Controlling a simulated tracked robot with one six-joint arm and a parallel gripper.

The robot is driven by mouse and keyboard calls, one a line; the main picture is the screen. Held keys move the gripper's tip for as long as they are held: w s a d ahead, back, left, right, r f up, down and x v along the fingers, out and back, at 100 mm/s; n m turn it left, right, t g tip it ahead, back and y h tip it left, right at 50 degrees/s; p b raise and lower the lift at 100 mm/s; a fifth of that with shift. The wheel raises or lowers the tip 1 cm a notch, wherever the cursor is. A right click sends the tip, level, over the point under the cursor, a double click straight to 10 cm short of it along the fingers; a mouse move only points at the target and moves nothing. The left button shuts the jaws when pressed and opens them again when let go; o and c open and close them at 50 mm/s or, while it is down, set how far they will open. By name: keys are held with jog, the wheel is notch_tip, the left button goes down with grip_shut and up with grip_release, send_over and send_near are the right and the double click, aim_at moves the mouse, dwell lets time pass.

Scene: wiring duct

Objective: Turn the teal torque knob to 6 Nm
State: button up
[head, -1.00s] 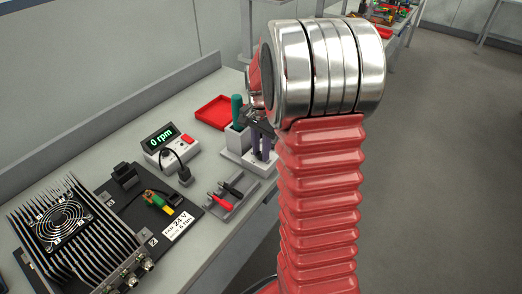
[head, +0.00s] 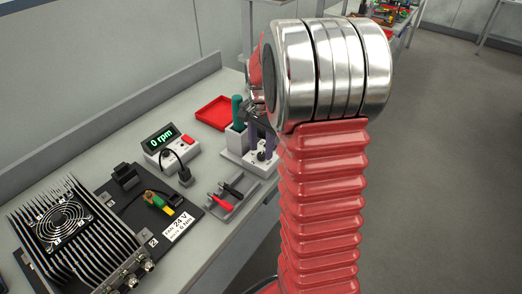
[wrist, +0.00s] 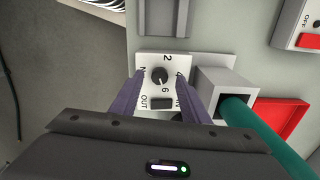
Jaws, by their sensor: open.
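A white block with a printed dial (wrist: 172,61) shows in the wrist view, marked 2, 4 and 6, with OUT beside a dark rectangular opening. A small round knob (wrist: 158,75) sits on the dial and looks black, not teal. Its pointer setting is too small to read. My gripper (wrist: 160,82) is open, its two purple fingers on either side of the knob, with gaps on both sides. I cannot tell how high the tips are above the dial. In the head view the block (head: 262,168) shows partly, and my gripper (head: 269,143) is mostly hidden behind my arm.
A teal handle (wrist: 252,128) stands in a grey holder (wrist: 222,84) close to the right finger. A red tray (head: 215,112) lies behind. A display (head: 161,137) reads 0 rpm. A finned unit (head: 62,225) and tool rest (head: 232,197) are on the left.

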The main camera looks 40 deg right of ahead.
aim_at(261, 153)
notch_tip(261, 153, up, 12)
dwell(0.4)
dwell(0.6)
jog(key=s+a+n+t, duration=0.2)
jog(key=s+a+n, duration=0.5)
jog(key=s+a, duration=0.2)
jog(key=s+a+r+n+t, duration=0.1)
jog(key=s+a+n+t, duration=0.2)
jog(key=s+a+n, duration=0.5)
jog(key=shift+s+a+t, duration=0.3)
jog(key=shift+s+a, duration=0.4)
jog(key=shift+a, duration=2.35)
